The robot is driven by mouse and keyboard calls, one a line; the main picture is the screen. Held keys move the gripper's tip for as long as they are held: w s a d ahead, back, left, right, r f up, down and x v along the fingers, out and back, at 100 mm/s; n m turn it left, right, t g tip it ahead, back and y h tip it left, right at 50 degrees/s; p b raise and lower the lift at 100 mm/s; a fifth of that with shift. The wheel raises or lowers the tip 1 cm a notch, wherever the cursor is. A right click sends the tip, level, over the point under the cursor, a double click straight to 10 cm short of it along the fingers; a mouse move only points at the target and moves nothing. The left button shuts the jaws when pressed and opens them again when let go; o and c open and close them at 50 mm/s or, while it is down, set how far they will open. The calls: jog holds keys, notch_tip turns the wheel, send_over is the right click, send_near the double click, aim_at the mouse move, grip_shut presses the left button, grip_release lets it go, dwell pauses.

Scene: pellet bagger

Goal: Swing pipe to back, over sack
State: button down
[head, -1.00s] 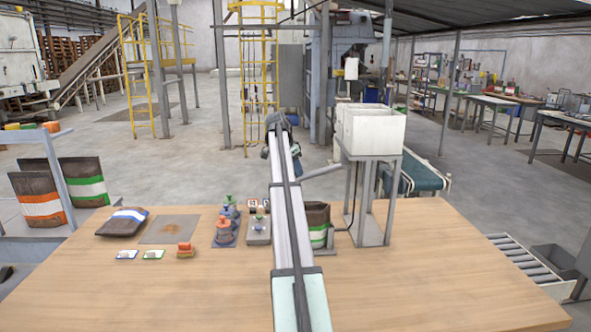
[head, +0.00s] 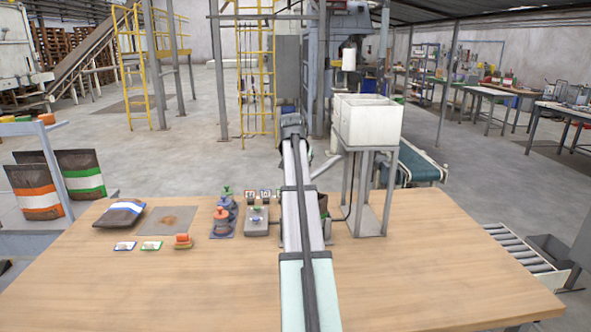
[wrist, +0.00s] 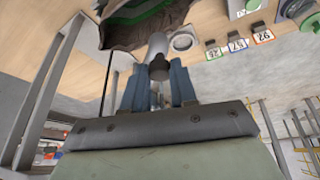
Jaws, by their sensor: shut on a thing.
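The grey pipe (head: 326,166) slants down from beneath the white hopper (head: 367,121) to my gripper in the head view. In the wrist view my gripper (wrist: 158,85) has its blue fingers closed at the pipe's end (wrist: 157,45). The open brown sack with a green band (wrist: 145,22) is at the top of the wrist view, close to the pipe end. In the head view my arm hides most of the sack (head: 324,206) and the fingers. I cannot tell whether the pipe mouth is directly over the sack.
The hopper stands on a grey frame (head: 372,210) just right of my arm. A closed sack (head: 120,213) lies farther left. The table's right front (head: 430,280) is clear.

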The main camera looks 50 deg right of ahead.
jog(key=shift+s+a+n+t+y, duration=0.2)
jog(key=shift+s+n, duration=0.25)
jog(key=shift+s, duration=0.3)
jog(key=shift+s+a+n+t+y, duration=0.15)
jog(key=shift+s+n, duration=0.3)
jog(key=shift+s, duration=0.4)
jog(key=c, duration=0.9)
grip_release()
jog(key=v, duration=1.3)
jog(key=shift+a+r, duration=0.25)
jog(key=shift+r, duration=0.1)
